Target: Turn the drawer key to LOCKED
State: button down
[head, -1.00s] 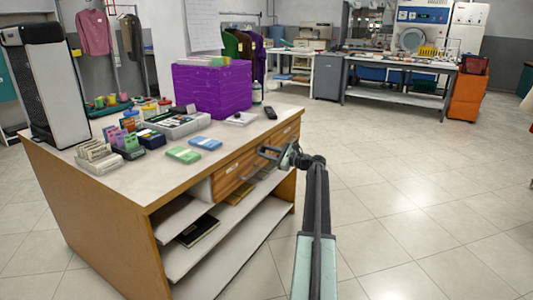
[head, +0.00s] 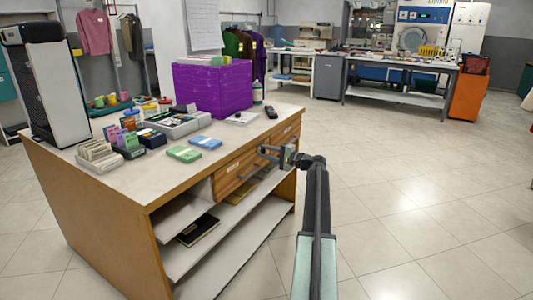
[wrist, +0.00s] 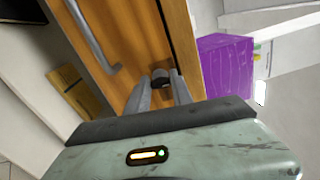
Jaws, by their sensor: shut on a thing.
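The wooden drawer front (head: 236,172) is in the right part of the counter's long side, below the top. In the wrist view the drawer front (wrist: 148,40) runs slanted up the picture. A small dark key (wrist: 160,78) sits at its face, between my fingertips. My gripper (wrist: 162,84) is shut on the key, one finger on each side. In the head view my gripper (head: 268,152) reaches the drawer front from the right, and the key is too small to make out. No LOCKED marking is readable, so the key's setting cannot be told.
A metal bar handle (wrist: 92,36) is beside the key on the drawer front. A purple box (head: 212,90), green cards (head: 184,154) and blue cards (head: 205,142) are on the counter top. Open shelves (head: 225,240) lie below the drawer. The floor at right is clear.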

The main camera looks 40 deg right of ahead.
jog(key=shift+n, duration=0.5)
dwell(0.3)
jog(key=c, duration=1.1)
grip_release()
jog(key=shift+s, duration=0.1)
jog(key=v, duration=0.7)
jog(key=shift+s+d, duration=0.1)
jog(key=shift+s, duration=0.25)
